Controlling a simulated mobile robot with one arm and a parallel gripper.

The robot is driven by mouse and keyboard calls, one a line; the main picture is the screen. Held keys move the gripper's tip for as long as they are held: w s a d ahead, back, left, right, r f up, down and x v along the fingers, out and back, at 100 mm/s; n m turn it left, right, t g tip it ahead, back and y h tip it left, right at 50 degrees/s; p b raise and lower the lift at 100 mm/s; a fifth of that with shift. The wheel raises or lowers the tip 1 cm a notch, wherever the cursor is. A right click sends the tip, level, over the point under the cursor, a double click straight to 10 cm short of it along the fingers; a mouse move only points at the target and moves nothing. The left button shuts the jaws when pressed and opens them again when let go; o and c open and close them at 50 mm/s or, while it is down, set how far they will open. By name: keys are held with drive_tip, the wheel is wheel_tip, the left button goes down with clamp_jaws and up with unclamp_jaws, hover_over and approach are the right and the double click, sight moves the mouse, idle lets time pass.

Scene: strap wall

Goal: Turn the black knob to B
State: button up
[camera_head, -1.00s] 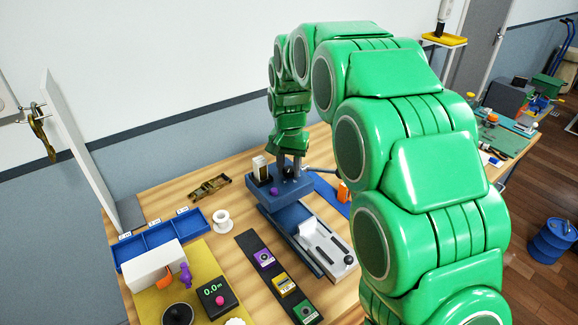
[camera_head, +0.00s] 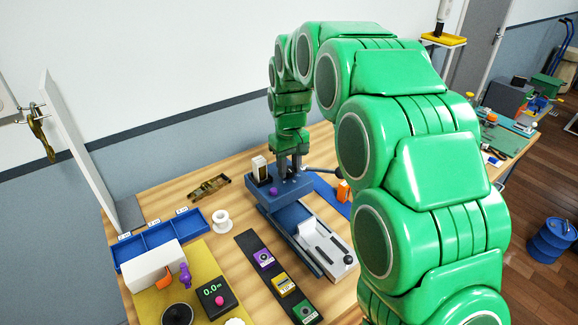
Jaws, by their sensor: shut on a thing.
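A blue machine (camera_head: 268,204) stands on the wooden bench, with a purple button (camera_head: 273,191) and a white-and-black block (camera_head: 259,167) on top. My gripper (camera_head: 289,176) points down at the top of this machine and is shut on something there. The black knob is the likely thing between the fingers, but they cover it and I cannot see its pointer. No letter B is legible in this view. A dark lever (camera_head: 325,170) sticks out to the right behind the gripper.
A blue tray (camera_head: 160,237), a white spool (camera_head: 221,220) and a brown strap ratchet (camera_head: 209,187) lie left of the machine. A black strip with coloured modules (camera_head: 249,240) lies in front. My green arm hides much of the bench's right side.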

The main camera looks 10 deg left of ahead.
sight(289, 170)
drive_tip(key=shift+r+n, duration=0.1)
drive_tip(key=shift+n, duration=0.3)
drive_tip(key=o, duration=1)
drive_tip(key=shift+o, duration=0.2)
drive_tip(key=shift+r, duration=0.1)
wheel_tip(289, 170, up, 7)
drive_tip(key=shift+r, duration=0.2)
